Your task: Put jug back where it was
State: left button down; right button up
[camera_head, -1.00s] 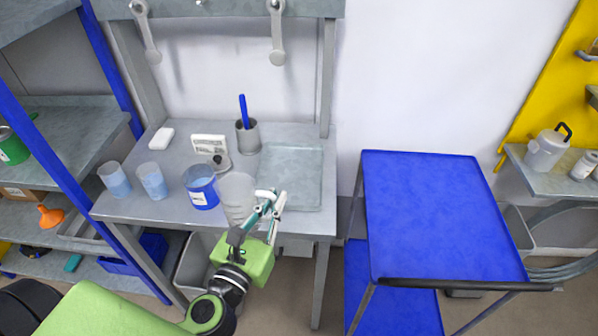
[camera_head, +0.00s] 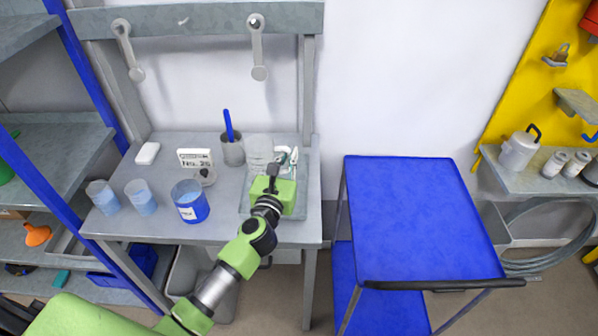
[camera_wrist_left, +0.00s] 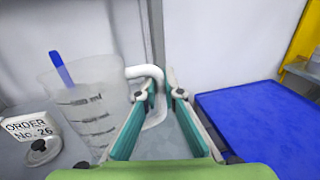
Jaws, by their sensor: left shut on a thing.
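The jug (camera_head: 259,150) is a clear, translucent measuring jug with dark markings. In the head view it is upright over the back left part of a shallow grey tray (camera_head: 303,203) on the workbench. I cannot tell whether its base touches the tray. My left gripper (camera_head: 284,158) is shut on the jug's white handle, to the right of its body. In the left wrist view the jug (camera_wrist_left: 85,108) stands left of the fingers, which close around the handle (camera_wrist_left: 155,90). My right gripper is not in view.
Left of the jug are a grey cup (camera_head: 232,152) with a blue stick, an order sign (camera_head: 196,159), a blue-labelled beaker (camera_head: 190,203) and two blue-filled cups (camera_head: 103,197). A blue cart (camera_head: 415,215) stands to the right.

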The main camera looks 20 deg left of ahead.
pick_arm(q)
jog(key=w+f+b, duration=0.1)
jog(key=f, duration=0.1)
jog(key=w+d+f+b, duration=0.1)
jog(key=f, duration=0.2)
jog(key=w+d+f+b, duration=0.1)
jog(key=f+b, duration=0.1)
jog(key=shift+w+f, duration=0.2)
jog(key=shift+f, duration=0.45)
jog(key=c, duration=2.6)
grip_release()
jog(key=shift+f, duration=0.15)
jog(key=o, duration=0.4)
jog(key=shift+o, duration=0.2)
